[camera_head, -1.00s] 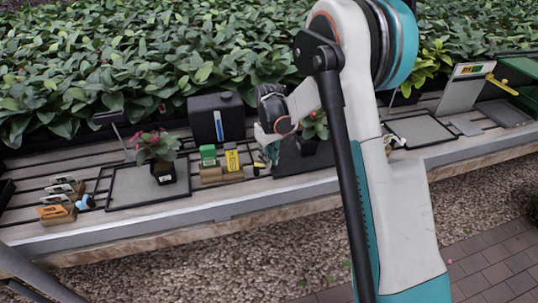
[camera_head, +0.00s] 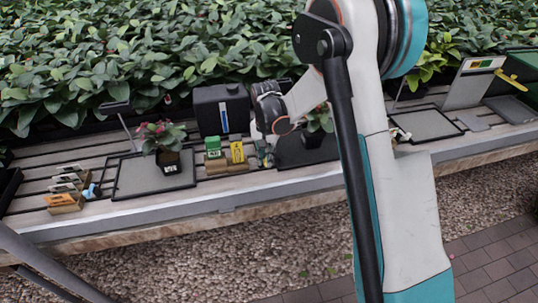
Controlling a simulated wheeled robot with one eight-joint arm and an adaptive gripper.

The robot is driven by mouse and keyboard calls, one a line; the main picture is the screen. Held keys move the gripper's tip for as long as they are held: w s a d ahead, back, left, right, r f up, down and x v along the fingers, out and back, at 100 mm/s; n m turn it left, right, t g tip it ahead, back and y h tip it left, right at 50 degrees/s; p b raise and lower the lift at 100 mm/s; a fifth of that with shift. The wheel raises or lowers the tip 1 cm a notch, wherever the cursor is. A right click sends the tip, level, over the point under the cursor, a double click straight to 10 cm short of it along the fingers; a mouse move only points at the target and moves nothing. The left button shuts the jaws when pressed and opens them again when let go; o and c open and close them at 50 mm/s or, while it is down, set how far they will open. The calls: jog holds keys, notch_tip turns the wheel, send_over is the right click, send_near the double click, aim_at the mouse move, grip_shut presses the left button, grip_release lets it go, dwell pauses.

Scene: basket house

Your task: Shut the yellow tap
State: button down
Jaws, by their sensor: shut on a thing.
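A yellow handle-like piece, which looks like the yellow tap (camera_head: 511,81), shows at the far right in front of a green container (camera_head: 522,64). It is too small to tell its setting. My gripper (camera_head: 264,157) is well to the left of it, low over the slatted bench, just right of a yellow card (camera_head: 237,152). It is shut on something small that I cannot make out. My arm hides part of the bench between the gripper and the tap.
A black box (camera_head: 210,112) stands behind my gripper. A green block (camera_head: 213,148) and a potted plant (camera_head: 168,160) stand left of it. Dark trays, one on the right (camera_head: 427,125), lie on the bench (camera_head: 250,186). Dense leaves fill the back.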

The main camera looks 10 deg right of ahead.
jog(key=shift+a+m, duration=0.5)
jog(key=shift+m, duration=0.6)
jog(key=c, duration=1.5)
grip_release()
jog(key=shift+a, duration=0.1)
notch_tip(320, 180, up, 12)
jog(key=shift+r, duration=0.1)
